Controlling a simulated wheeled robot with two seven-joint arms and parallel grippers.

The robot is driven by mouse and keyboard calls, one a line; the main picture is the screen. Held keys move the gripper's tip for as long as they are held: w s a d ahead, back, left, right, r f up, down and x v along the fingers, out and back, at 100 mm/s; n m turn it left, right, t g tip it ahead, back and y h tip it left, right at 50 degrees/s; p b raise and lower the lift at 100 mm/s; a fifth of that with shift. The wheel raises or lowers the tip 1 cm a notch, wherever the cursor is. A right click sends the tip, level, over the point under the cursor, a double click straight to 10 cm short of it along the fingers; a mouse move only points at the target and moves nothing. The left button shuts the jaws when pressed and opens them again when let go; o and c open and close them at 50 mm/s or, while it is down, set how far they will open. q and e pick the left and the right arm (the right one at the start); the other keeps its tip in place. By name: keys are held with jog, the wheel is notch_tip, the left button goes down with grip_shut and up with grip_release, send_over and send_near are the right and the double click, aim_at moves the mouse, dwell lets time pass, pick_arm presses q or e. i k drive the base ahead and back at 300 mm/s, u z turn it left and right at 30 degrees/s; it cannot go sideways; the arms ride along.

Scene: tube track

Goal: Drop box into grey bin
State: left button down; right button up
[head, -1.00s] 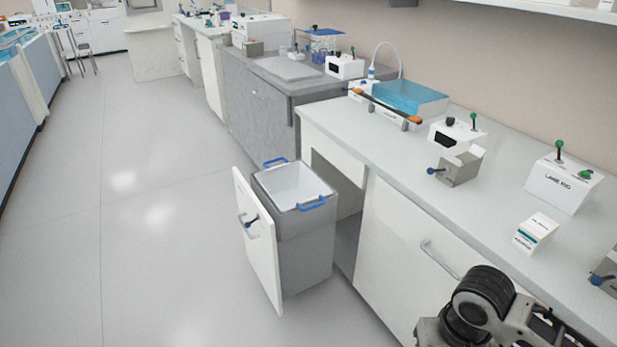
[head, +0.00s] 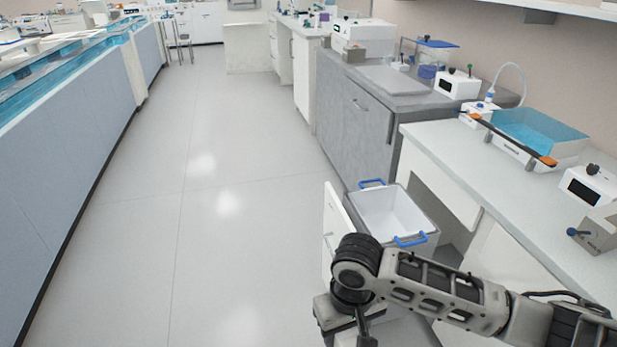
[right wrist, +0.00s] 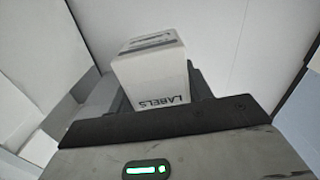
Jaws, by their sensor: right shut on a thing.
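The grey bin (head: 392,212) stands in the pulled-out cabinet drawer, with its top open, a pale inside and two blue handles. My right arm crosses the head view from the right, in front of the bin. My right gripper (head: 348,318) is at the bottom of the head view, on the near side of the bin, its fingertips out of sight there. In the right wrist view my right gripper (right wrist: 160,115) is shut on a small white box (right wrist: 152,72) marked LABELS. My left gripper is not in view.
The drawer's white front (head: 336,222) stands out to the left of the bin. The counter (head: 480,180) on the right holds a blue-topped tray (head: 540,130) and small devices. The floor (head: 225,240) to the left is clear.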

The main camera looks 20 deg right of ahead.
aim_at(388, 237)
jog(key=u, duration=0.2)
jog(key=i, duration=1.75)
jog(key=z, duration=1.4)
jog(key=i, duration=0.75)
jog(key=z, duration=0.75)
